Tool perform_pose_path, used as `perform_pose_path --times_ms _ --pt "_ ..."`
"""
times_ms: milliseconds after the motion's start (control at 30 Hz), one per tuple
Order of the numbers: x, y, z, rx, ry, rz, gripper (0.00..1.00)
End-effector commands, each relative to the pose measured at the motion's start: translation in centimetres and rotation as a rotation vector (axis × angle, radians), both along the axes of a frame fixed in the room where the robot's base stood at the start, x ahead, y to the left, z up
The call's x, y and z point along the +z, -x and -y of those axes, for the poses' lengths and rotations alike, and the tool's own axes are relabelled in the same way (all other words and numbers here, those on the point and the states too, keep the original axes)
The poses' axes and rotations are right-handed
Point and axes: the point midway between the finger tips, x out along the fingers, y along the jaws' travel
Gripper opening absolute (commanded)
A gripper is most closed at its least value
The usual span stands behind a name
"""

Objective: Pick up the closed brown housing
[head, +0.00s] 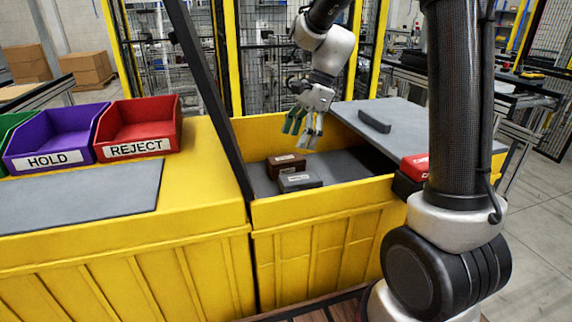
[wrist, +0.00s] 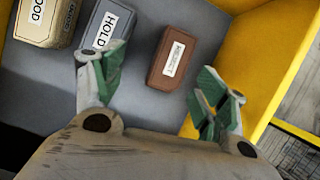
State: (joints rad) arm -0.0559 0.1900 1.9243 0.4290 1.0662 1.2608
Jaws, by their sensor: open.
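The brown housing (head: 286,160) is a closed box with a white label, lying in the yellow bin. In the wrist view the brown housing (wrist: 168,72) lies between and beyond my fingertips, closer to the right finger. Its label print is too small to read surely. My gripper (head: 303,124) is open and empty, above the bin floor and apart from the housing. Its green-padded fingers also show in the wrist view (wrist: 162,82).
A grey housing (head: 300,182) labelled HOLD lies beside the brown one. A tan housing (wrist: 42,32) labelled GOOD shows in the wrist view. Yellow bin walls (head: 330,198) surround them. A grey panel (head: 430,128) covers the right side. Red REJECT (head: 140,130) and purple HOLD (head: 50,145) trays stand left.

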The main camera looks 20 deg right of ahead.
Motion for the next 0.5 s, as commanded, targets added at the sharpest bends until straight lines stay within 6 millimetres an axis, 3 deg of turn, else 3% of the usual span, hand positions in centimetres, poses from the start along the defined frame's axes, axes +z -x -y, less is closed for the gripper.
perform_pose_path --times_ms 100,500 --pt "-1.0 -1.2 -0.5 -0.077 -0.017 -0.035 0.73" --pt "-5.9 -1.9 -2.3 -0.087 -0.018 -0.043 0.73"
